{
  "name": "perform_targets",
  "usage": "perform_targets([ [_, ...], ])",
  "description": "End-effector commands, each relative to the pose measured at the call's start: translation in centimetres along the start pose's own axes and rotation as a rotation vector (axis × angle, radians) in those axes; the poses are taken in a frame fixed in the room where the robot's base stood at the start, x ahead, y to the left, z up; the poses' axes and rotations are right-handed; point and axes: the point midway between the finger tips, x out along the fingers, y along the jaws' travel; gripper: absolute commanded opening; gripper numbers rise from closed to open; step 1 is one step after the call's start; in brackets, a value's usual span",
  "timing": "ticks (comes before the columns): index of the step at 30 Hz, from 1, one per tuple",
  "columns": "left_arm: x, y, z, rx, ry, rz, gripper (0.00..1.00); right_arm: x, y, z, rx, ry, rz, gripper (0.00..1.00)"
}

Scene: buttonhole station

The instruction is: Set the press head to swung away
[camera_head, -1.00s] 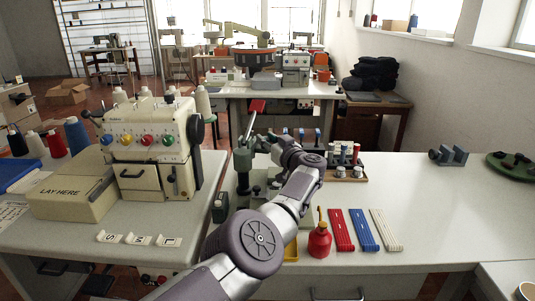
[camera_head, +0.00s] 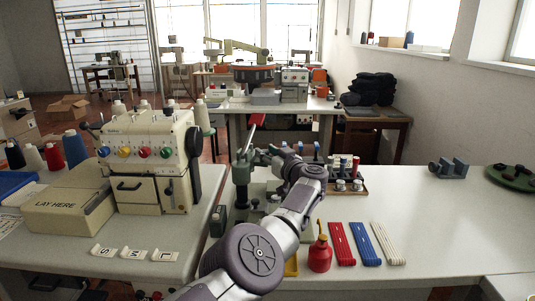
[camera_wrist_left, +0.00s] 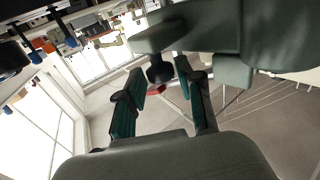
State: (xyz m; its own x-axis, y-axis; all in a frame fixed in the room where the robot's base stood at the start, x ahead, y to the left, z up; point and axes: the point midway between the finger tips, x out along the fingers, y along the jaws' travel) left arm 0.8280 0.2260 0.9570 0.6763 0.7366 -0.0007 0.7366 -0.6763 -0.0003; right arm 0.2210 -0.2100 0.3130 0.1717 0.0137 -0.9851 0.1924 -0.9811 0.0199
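The green press (camera_head: 242,172) stands on the middle table in the head view, with a red-gripped lever (camera_head: 257,119) rising from its top. My left gripper (camera_head: 268,156) is at the upper part of the press, reaching it from the right; its fingers are hard to make out there. In the left wrist view the green press head (camera_wrist_left: 190,28) fills the top, with a dark round knob (camera_wrist_left: 160,71) under it. My left fingers (camera_wrist_left: 159,84) stand apart on either side of the knob, with gaps showing. My right gripper is not in view.
A cream machine (camera_head: 150,155) with coloured knobs stands left of the press. A red oil can (camera_head: 320,252), flat red, blue and white strips (camera_head: 367,243) and a spool rack (camera_head: 345,182) are to the right. The table right of the strips is mostly clear.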

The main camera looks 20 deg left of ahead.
Motion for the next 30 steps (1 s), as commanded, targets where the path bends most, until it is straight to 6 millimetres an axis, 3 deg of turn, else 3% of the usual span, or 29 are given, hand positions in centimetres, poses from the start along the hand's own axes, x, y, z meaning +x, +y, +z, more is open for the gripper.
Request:
perform_targets([
  [7,0.0,0.0,-1.7,-0.005,0.001,-0.003,0.37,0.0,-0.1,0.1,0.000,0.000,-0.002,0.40],
  [19,-0.1,0.1,-8.8,-0.002,0.001,0.001,0.37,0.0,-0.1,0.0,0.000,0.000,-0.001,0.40],
  [30,-0.1,0.1,-10.0,0.000,-0.001,0.001,0.37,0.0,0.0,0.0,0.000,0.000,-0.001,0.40],
])
